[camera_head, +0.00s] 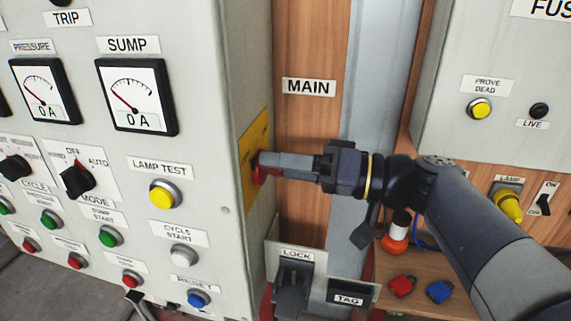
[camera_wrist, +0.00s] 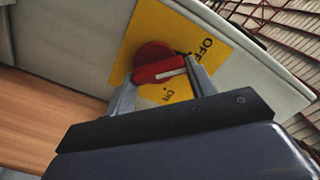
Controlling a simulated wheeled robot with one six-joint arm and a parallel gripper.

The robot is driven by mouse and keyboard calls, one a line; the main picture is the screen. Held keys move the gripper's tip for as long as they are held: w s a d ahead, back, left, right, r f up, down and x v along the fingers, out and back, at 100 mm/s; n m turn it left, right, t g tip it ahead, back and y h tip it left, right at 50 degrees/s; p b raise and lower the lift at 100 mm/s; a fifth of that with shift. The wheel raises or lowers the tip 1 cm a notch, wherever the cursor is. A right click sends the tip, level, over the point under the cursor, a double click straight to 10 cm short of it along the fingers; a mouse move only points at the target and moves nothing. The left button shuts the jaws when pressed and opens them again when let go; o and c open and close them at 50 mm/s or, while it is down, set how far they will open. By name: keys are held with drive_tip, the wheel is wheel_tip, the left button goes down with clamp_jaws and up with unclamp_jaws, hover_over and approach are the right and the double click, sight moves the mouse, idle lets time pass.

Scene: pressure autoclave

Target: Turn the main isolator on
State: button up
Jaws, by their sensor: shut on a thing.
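The main isolator is a red rotary handle (camera_wrist: 158,68) on a yellow plate (camera_wrist: 143,42) marked OFF and ON, on the side of the grey control cabinet. In the wrist view the handle lies between my two fingers, and its white pointer line lies between the OFF and ON marks. In the head view the red handle (camera_head: 262,170) shows partly at my fingertips, on the yellow plate (camera_head: 252,150). My gripper (camera_head: 268,164) reaches in from the right and is shut on the handle; it also shows in the wrist view (camera_wrist: 163,88).
The cabinet front (camera_head: 215,120) carries meters, selector knobs and several coloured buttons. A MAIN label (camera_head: 309,87) is on the wood panel behind. A lock holder (camera_head: 293,285) and a TAG box (camera_head: 349,299) sit below my gripper. Red (camera_head: 402,286) and blue (camera_head: 439,291) padlocks lie on a wooden shelf at right.

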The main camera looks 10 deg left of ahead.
drive_tip(key=shift+c, duration=1)
drive_tip(key=shift+w+f+m+p, duration=0.1)
drive_tip(key=shift+m+p, duration=1.05)
drive_tip(key=shift+m, duration=1.8)
drive_tip(key=shift+w+f+m+p, duration=0.15)
drive_tip(key=shift+m+p, duration=0.95)
drive_tip(key=shift+m, duration=1.9)
drive_tip(key=shift+w+f+m+p, duration=0.1)
drive_tip(key=shift+m+p, duration=1.05)
drive_tip(key=shift+m, duration=1.8)
drive_tip(key=o, duration=1)
